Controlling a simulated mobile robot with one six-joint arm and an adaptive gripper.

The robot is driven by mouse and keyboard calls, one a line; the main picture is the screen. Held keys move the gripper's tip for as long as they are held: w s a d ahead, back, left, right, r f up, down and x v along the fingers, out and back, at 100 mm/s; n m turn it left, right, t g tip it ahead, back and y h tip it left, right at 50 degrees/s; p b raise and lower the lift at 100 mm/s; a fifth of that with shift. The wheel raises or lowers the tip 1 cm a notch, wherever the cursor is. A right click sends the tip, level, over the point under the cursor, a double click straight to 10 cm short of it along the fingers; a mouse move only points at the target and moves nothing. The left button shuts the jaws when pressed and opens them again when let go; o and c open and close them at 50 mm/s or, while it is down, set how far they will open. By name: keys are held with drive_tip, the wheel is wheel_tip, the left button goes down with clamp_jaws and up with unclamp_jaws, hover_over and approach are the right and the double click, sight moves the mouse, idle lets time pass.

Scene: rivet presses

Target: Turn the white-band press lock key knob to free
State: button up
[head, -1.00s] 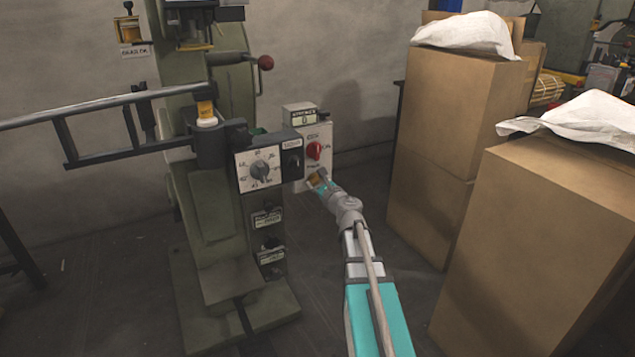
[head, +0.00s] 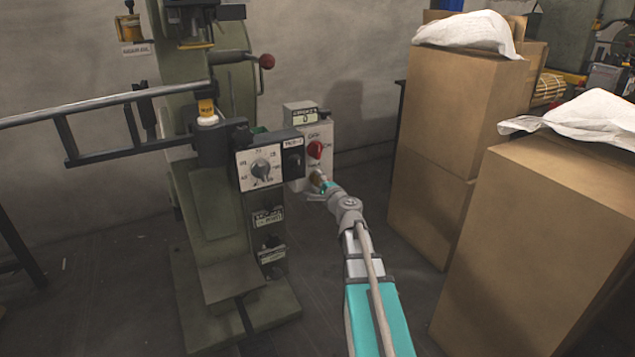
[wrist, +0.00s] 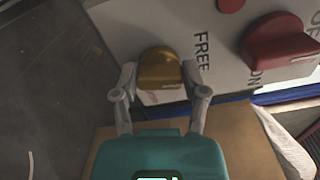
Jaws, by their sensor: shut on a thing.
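The lock key knob (wrist: 160,66) is a brass-yellow knob on the pale control panel, in the middle of the wrist view. The word FREE is printed on the panel beside it, to its right in that view. My gripper (wrist: 160,76) has one finger on each side of the knob and is shut on it. In the head view my gripper (head: 320,182) is at the lower part of the control box (head: 318,133) and mostly covers the knob. The press (head: 222,205) is green, with a white band (head: 207,120) on its post. Which mark the knob points to is unclear.
A red OFF/ON switch (head: 315,150) sits just above the knob; it also shows in the wrist view (wrist: 272,40). A dial panel (head: 262,168) is left of the box. A rail (head: 100,105) crosses the left side. Stacked cartons (head: 455,130) stand at right.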

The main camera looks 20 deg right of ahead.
drive_tip(key=shift+n, duration=1.3)
drive_tip(key=o, duration=1.2)
drive_tip(key=shift+c, duration=0.2)
drive_tip(key=shift+s, duration=0.1)
drive_tip(key=s, duration=1.1)
drive_tip(key=shift+s+d, duration=0.15)
drive_tip(key=shift+s, duration=0.25)
